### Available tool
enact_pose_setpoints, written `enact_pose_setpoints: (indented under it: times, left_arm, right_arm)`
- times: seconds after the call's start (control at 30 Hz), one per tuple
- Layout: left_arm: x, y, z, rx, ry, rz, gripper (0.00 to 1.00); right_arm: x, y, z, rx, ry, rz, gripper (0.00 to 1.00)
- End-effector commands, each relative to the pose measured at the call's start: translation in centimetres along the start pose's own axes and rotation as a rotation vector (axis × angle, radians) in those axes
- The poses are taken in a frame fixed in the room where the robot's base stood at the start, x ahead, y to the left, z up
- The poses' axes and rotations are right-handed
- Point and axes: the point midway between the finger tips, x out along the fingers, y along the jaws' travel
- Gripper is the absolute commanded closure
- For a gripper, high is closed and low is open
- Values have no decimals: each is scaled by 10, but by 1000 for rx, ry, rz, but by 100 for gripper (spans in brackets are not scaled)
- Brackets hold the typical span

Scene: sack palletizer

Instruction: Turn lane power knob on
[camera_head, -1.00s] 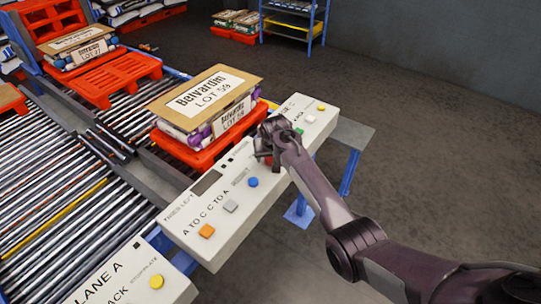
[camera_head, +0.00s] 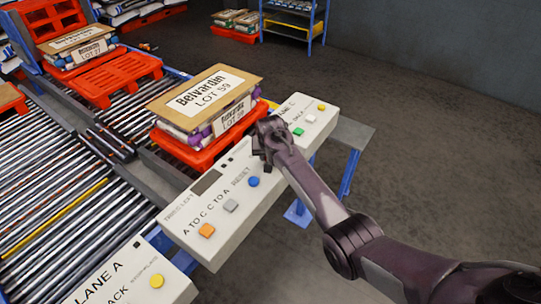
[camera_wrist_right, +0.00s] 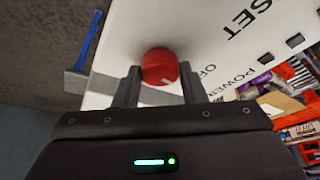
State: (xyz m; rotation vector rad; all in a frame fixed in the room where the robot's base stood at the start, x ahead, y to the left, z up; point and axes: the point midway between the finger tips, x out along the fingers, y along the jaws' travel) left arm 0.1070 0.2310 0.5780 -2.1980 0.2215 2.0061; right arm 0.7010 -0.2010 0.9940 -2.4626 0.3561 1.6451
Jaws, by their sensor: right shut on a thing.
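The lane power knob (camera_wrist_right: 160,67) is a round red knob with a light pointer mark, on the white control panel (camera_wrist_right: 205,22). It shows in the right wrist view beside the printed words POWER and OF, the latter partly cut off. My right gripper (camera_wrist_right: 160,88) is shut on the knob, one finger on each side. In the head view my right gripper (camera_head: 268,150) is at the middle of the long white panel (camera_head: 240,222) and hides the knob. My left gripper is not in view.
The panel carries an orange button (camera_head: 207,230), a grey button (camera_head: 230,205), a blue button (camera_head: 253,181) and a green button (camera_head: 298,131). A red pallet (camera_head: 190,154) with labelled sacks stands just behind it. Roller conveyors (camera_head: 50,190) fill the left side.

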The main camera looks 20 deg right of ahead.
Motion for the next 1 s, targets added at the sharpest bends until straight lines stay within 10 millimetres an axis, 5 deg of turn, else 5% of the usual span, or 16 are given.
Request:
enact_pose_setpoints:
  times: [0.57, 1.0]
  left_arm:
    - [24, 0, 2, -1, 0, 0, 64]
    - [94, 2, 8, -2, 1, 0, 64]
  right_arm:
    - [3, -4, 0, 494, 1, 205, 85]
    - [10, -6, 0, 880, 3, 363, 85]
